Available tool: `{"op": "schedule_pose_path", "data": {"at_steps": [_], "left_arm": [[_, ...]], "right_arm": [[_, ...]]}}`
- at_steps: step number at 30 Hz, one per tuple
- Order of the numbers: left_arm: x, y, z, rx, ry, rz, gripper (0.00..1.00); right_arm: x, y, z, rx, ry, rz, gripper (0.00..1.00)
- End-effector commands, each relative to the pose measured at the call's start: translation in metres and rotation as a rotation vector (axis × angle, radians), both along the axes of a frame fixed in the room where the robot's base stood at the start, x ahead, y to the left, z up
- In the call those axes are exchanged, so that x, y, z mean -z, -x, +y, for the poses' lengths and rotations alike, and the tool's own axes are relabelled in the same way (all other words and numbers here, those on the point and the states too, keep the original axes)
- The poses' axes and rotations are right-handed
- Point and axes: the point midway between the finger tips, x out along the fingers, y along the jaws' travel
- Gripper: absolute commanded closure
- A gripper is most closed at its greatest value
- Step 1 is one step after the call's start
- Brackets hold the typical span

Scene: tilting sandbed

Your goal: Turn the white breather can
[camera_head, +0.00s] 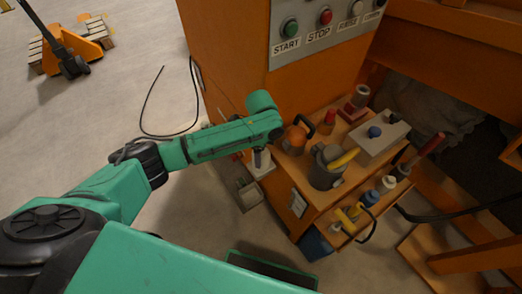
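A small white can (387,184) stands at the front right of the cart's lower ledge, beside a blue-topped item; I take it to be the breather can, though it is too small to tell for sure. My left arm reaches in from the left. What seems to be my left gripper (258,158) hangs below its wrist, left of the cart and well apart from the white can. Its fingers are too small and dark to tell open from shut. My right gripper is not in view.
An orange cart (310,195) holds a grey jug (327,170), an orange round can (294,139), a light grey box (376,137) and red-handled tools. An orange cabinet with a button panel (320,35) stands behind. A black cable (150,105) lies on the open floor at left.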

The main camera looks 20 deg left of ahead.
Motion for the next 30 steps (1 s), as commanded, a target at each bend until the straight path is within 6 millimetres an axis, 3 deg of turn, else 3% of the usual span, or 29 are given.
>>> {"op": "schedule_pose_path", "data": {"at_steps": [12, 30], "left_arm": [[-0.007, 0.001, -0.001, -0.336, 0.002, 0.004, 0.79], [-0.004, 0.001, -0.002, -0.907, 0.003, 0.003, 0.79]], "right_arm": [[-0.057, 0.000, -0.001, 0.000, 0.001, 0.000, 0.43], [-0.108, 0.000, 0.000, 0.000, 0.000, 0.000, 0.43]]}}
